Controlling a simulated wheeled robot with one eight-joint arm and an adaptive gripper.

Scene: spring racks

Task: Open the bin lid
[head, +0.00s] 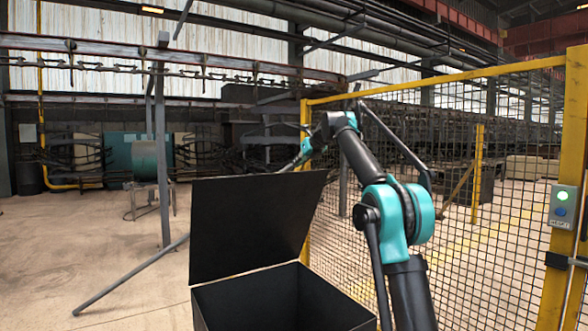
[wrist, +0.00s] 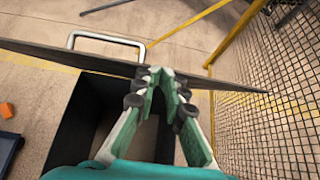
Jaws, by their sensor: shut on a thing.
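The black bin (head: 335,302) stands low in front of me in the head view. Its flat black lid (head: 252,225) is raised, standing up and leaning slightly back, with the dark inside of the bin exposed. My gripper (head: 291,165) is at the lid's top edge, towards its right corner. In the wrist view my gripper (wrist: 158,76) is shut on the lid (wrist: 95,55), which shows nearly edge-on. A pale metal handle (wrist: 107,37) sticks out on the lid's far side. The open bin (wrist: 75,120) lies below the fingers.
A yellow-framed mesh fence (head: 480,190) runs close along the right, with a control box with a green light (head: 563,207) on its post. A grey slanted bar (head: 130,275) reaches the floor left of the bin. The floor at left is mostly clear.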

